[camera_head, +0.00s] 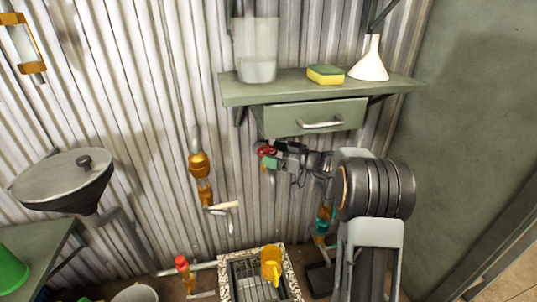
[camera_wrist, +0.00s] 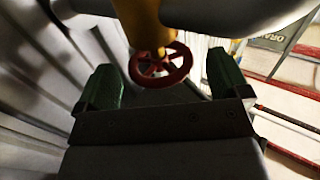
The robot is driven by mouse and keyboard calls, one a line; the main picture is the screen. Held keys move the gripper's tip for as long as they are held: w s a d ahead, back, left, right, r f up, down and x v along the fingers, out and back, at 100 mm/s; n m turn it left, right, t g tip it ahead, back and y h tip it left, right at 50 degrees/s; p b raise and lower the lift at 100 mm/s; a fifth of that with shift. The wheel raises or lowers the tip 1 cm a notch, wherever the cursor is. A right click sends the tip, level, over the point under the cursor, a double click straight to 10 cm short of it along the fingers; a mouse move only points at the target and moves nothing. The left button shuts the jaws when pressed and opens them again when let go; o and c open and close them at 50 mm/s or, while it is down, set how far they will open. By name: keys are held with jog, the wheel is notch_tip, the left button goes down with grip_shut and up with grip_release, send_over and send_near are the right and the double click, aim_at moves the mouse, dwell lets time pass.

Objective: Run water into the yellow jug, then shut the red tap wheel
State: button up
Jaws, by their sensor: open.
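The red tap wheel (camera_head: 266,151) is on the corrugated wall below the shelf drawer. In the wrist view the red tap wheel (camera_wrist: 158,66) sits on a yellow-brass stem, between the two green fingers of my gripper (camera_wrist: 163,80). My gripper (camera_head: 271,158) is open, with a finger on each side of the wheel and visible gaps between. In the head view the arm partly hides the tap. The yellow jug (camera_head: 271,262) stands on the floor drain grate (camera_head: 245,274), below the tap. I cannot make out any water stream or the level in the jug.
A shelf (camera_head: 300,86) with a drawer (camera_head: 316,117) overhangs the tap; it bears a sponge (camera_head: 325,75), a white funnel (camera_head: 370,62) and a clear container (camera_head: 256,50). A brass valve with a lever (camera_head: 200,165) is left. A red-topped pipe (camera_head: 182,264) stands lower left.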

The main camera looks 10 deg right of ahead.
jog(key=shift+x, duration=1.05)
jog(key=c, duration=0.9)
jog(key=shift+f+b, duration=0.1)
jog(key=shift+b, duration=0.25)
